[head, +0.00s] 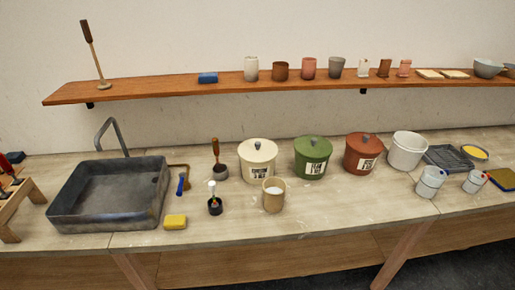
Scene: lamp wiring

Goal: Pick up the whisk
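No whisk can be made out for certain. A tool with a dark wooden handle (215,147) stands upright by a small dark grey round piece (220,173) on the counter, left of the cream lidded bucket; its working end cannot be made out. A small white-topped tool (212,187) stands in a black cup (215,207) in front of it. A tall tool with a dark grip (86,33) stands upright on the shelf's left end. Neither of my grippers is in view.
A dark sink basin (110,205) fills the counter's left. Cream (257,165), green (312,165) and red (365,158) lidded buckets stand in a row. A tan cup (274,205) and yellow sponge (175,222) sit nearer the front. The wooden shelf (160,90) overhangs behind.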

